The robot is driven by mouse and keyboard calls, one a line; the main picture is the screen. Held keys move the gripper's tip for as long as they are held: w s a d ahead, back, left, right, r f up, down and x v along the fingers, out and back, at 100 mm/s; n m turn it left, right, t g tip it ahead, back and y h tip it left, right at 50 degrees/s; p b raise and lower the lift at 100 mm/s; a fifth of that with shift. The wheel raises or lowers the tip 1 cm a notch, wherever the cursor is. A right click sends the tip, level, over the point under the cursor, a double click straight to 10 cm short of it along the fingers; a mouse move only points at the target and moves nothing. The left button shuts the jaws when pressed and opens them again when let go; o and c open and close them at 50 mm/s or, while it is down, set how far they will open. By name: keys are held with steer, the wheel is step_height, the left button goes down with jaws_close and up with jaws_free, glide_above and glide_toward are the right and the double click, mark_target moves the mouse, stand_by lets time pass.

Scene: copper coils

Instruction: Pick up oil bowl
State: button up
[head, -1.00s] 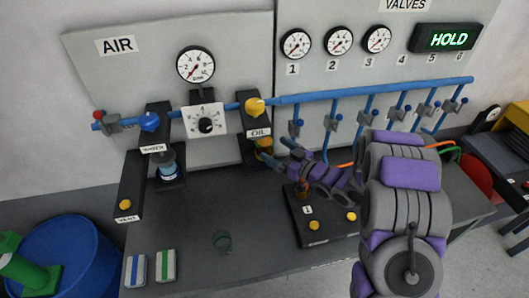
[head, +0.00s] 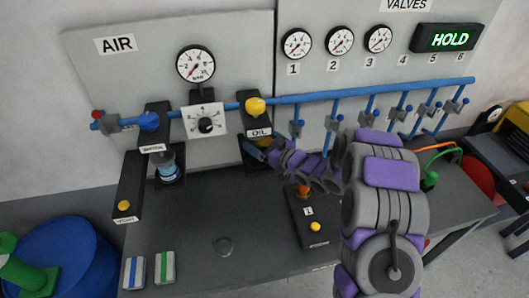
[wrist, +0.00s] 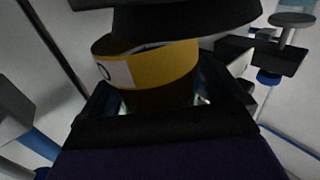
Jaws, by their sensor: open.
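The oil bowl shows large in the wrist view as a yellow band (wrist: 178,66) with a white label, above a darker, partly hidden lower part. It sits directly under a black housing (wrist: 165,18). In the head view the housing with the OIL label (head: 259,133) hangs below the blue pipe, and my gripper hides most of the bowl there. My gripper (head: 257,152) is open at the bowl, with its jaws reaching around the bowl's lower part in the wrist view. I cannot tell whether the jaws touch it.
A second bowl with a blue band (head: 167,168) hangs to the left. A black block with a yellow button (head: 316,227) stands on the dark bench (head: 190,228) below my arm. Valves and blue pipes (head: 370,103) line the panel at right. The bench's front left holds two striped pads (head: 164,268).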

steer(key=c, duration=1.3)
steer(key=shift+r, duration=0.15)
